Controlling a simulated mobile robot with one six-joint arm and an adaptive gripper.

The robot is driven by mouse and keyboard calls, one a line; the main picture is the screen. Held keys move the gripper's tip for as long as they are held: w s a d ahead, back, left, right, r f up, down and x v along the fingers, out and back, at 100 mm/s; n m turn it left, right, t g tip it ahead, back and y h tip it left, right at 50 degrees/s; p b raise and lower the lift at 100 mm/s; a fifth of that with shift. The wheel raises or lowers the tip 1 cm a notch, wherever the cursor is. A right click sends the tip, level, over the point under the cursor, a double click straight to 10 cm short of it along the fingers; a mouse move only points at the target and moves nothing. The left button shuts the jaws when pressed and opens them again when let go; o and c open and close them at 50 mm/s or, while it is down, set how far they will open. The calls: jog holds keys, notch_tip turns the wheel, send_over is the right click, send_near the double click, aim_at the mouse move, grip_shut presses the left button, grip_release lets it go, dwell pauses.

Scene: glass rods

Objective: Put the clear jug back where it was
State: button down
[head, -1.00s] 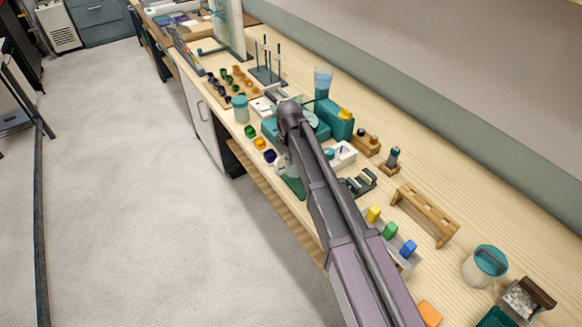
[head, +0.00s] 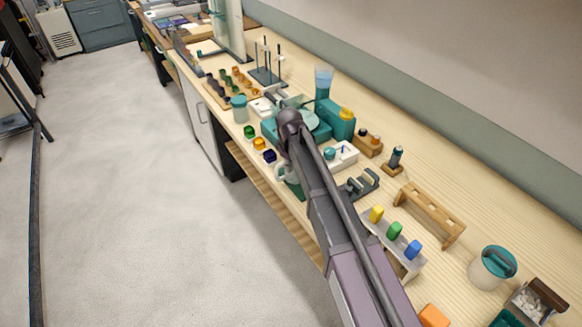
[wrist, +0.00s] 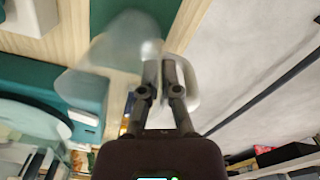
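The clear jug (wrist: 118,52) is pale, see-through and blurred in the wrist view, at the fingertips of my gripper (wrist: 162,75). The fingers are close together, with the jug on both sides of them, and appear shut on it. In the head view a pale part of the jug (head: 284,173) shows beside my arm, near the bench's front edge. My arm hides most of it there. A dark green mat (wrist: 140,12) lies close to the jug in the wrist view. Whether the jug touches the mat cannot be told.
A teal device with a round plate (head: 309,120) stands behind the jug. A white tray (head: 342,156), a wooden rack (head: 428,212) and a block holder (head: 404,262) stand to the right. Open floor lies in front.

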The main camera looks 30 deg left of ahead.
jog(key=c, duration=0.8)
grip_release()
notch_tip(320, 180, up, 12)
jog(key=p, duration=1.2)
jog(key=shift+s+r, duration=0.1)
dwell(0.4)
